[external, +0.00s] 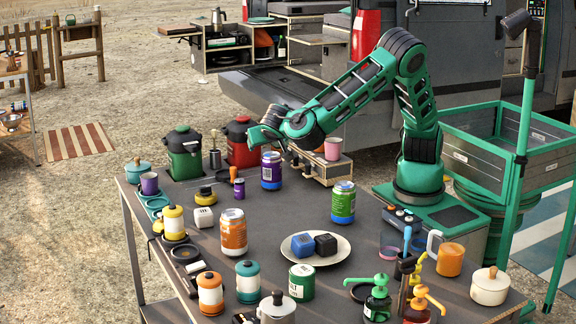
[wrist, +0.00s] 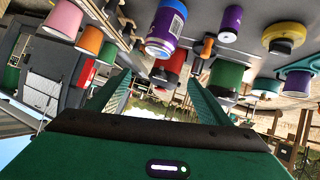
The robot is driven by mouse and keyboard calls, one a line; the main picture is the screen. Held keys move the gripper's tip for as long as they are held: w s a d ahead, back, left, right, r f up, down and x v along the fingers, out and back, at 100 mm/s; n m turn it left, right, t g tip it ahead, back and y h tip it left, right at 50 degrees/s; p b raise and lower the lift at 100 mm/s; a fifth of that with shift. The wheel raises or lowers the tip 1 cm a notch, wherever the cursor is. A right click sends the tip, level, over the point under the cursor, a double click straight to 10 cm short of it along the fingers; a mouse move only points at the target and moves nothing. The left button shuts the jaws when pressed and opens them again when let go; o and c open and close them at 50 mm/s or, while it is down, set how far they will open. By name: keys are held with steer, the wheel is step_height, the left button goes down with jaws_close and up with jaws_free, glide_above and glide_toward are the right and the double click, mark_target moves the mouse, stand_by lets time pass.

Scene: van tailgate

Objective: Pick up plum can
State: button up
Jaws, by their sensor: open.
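The plum can (external: 271,170) stands upright on the grey table, in front of the red-and-black machine. It has a purple body, a pale band and a blue lower part. In the wrist view the plum can (wrist: 166,28) shows at the top centre, beyond the fingers and outside them. My gripper (external: 262,136) is above and slightly left of the can, apart from it. In the wrist view my gripper (wrist: 157,80) has its two green fingers spread with nothing held between them.
A red machine (external: 242,145) and a green machine (external: 184,152) stand behind and left. A low wooden rack (external: 322,171) with cups is right of the can. An orange can (external: 233,233), a green can (external: 343,203) and a plate (external: 315,259) stand nearer the front. Bare table lies between them.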

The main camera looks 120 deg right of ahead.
step_height(320, 180, up, 2)
steer(key=a+m+h, duration=0.2)
steer(key=a, duration=0.1)
glide_toward(271, 164)
steer(key=d+f, duration=0.2)
steer(key=x, duration=0.4)
steer(key=shift+s+d, duration=0.25)
steer(key=shift+s, duration=0.25)
steer(key=shift+s+r+x, duration=0.1)
steer(key=shift+r+x, duration=0.1)
steer(key=shift+x, duration=1.4)
steer(key=shift+s+r+x, duration=0.1)
steer(key=shift+r+x, duration=0.05)
steer(key=shift+x, duration=1.45)
steer(key=shift+c, duration=0.3)
steer(key=c, duration=1.5)
steer(key=shift+o, duration=0.2)
